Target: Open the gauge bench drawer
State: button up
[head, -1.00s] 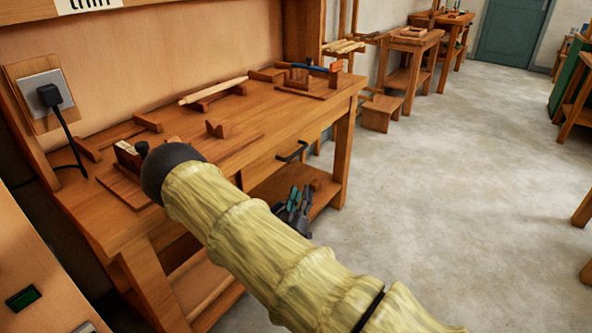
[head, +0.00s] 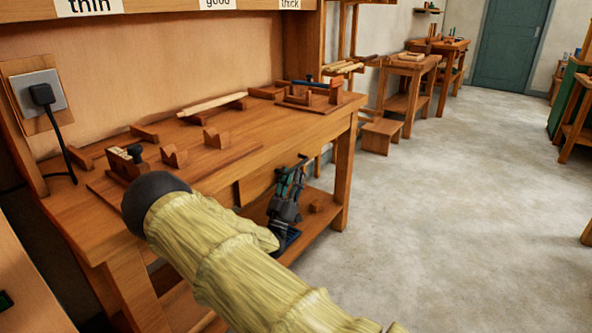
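The gauge bench (head: 262,128) is the wooden workbench along the left wall. Its drawer front (head: 254,187) shows under the top edge, partly hidden by my arm and gripper, and looks closed. My gripper (head: 291,170), dark with teal parts, is raised in front of the right part of the drawer front, fingers pointing up toward the bench edge. It overlaps the place of the dark drawer handle, so I cannot tell whether it touches the handle. The finger gap is too small to judge.
Wooden blocks and a pale stick (head: 212,104) lie on the bench top. A lower shelf (head: 312,222) runs beneath the drawer. A black plug (head: 43,95) is in the wall socket at left. The concrete floor (head: 440,220) to the right is clear.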

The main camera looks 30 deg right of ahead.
jog(key=shift+x, duration=1.95)
grip_shut()
